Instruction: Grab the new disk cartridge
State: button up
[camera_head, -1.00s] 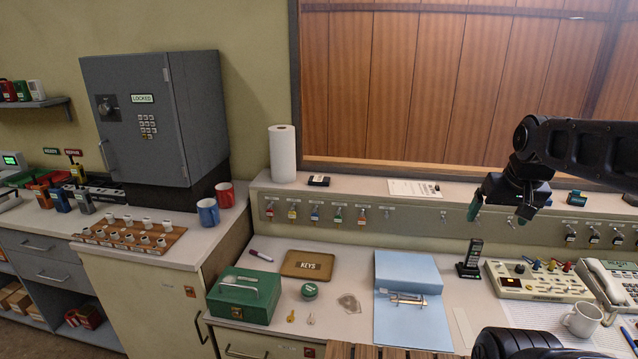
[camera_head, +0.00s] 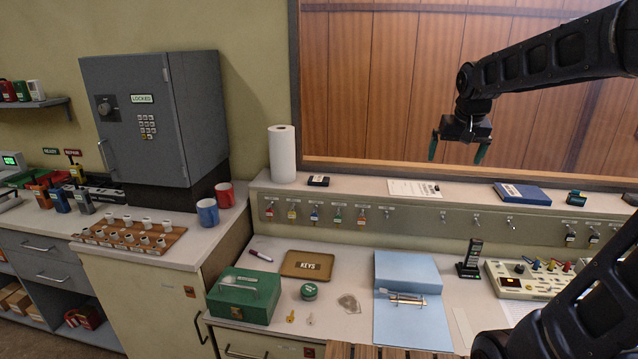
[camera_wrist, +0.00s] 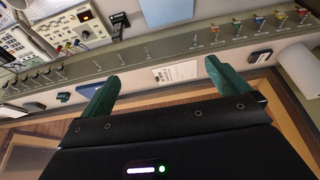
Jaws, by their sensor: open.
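A small flat dark cartridge-like piece with a pale label (camera_head: 318,181) lies on the ledge beside the paper roll; it looks like the disk cartridge, but I cannot read its label. It also shows at the right in the wrist view (camera_wrist: 261,56). A small dark and teal item (camera_head: 576,198) sits farther right on the ledge; I cannot tell what it is. My gripper (camera_head: 457,152) is open and empty, with green fingers pointing down, above the ledge and well to the right of the dark piece. Its spread fingers (camera_wrist: 160,75) show in the wrist view.
A paper roll (camera_head: 282,154) stands left of the dark piece. A white sheet (camera_head: 413,188) and a blue book (camera_head: 522,193) lie on the ledge. Keys hang on the panel below. The wood-panelled window (camera_head: 380,90) is behind. The air between gripper and dark piece looks clear.

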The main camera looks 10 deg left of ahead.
jog(key=w+a, duration=0.9)
jog(key=w, duration=0.4)
send_over(319, 179)
jog(key=s, duration=0.2)
notch_tip(319, 179, down, 21)
jog(key=shift+w+d+r, duration=0.1)
jog(key=shift+d+r, duration=0.05)
jog(key=shift+a+x, duration=0.2)
jog(key=shift+x, duration=2.45)
jog(key=c, duration=1)
